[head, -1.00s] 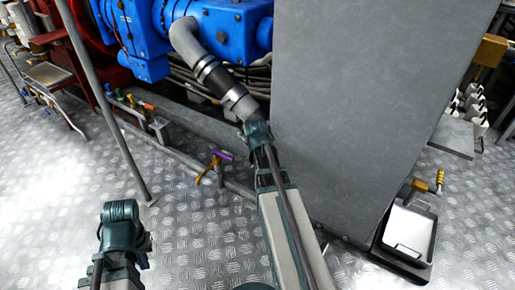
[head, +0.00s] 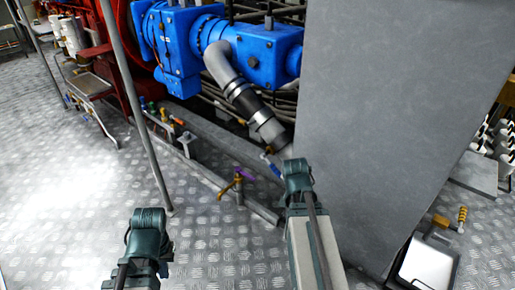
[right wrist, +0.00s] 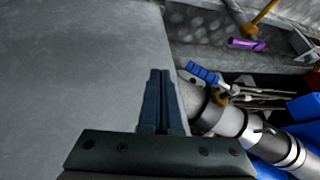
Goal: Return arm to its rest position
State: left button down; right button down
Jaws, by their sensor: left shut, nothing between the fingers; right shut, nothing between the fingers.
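My right arm reaches forward in the head view, its dark green wrist (head: 298,178) beside the lower end of the grey pipe. The right gripper (right wrist: 161,75) shows in the right wrist view. Its two dark fingers are together and empty, in front of the large grey cabinet (right wrist: 70,65) near its edge. My left arm is at the lower left of the head view, over bare floor. Its gripper (head: 166,250) is mostly hidden behind the green wrist, and nothing is seen in it.
The grey cabinet (head: 400,110) stands right of my right arm. Close by are the grey pipe (head: 245,98), a blue handle (head: 272,165) and a purple-handled valve (head: 240,178). A thin post (head: 135,105) rises beyond my left arm. A white tray (head: 427,265) is at lower right.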

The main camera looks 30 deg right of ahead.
jog(key=s+a+r+n+g+y+p, duration=0.1)
jog(key=a+r+n+p, duration=0.25)
jog(key=a, duration=0.65)
jog(key=a+r+n+g+y+p, duration=0.1)
jog(key=a+r+n+p, duration=0.3)
jog(key=a, duration=0.7)
jog(key=s+a+r+n+g+p, duration=0.2)
jog(key=s+a+n+p, duration=0.2)
jog(key=a, duration=0.4)
jog(key=s+a+r+n+g+p, duration=0.1)
jog(key=s+a+r+n+p, duration=0.3)
jog(key=a, duration=0.3)
notch_tip(320, 180, up, 36)
jog(key=p, duration=3.7)
jog(key=shift+s+y, duration=0.35)
jog(key=shift+y, duration=0.05)
jog(key=shift+d, duration=0.1)
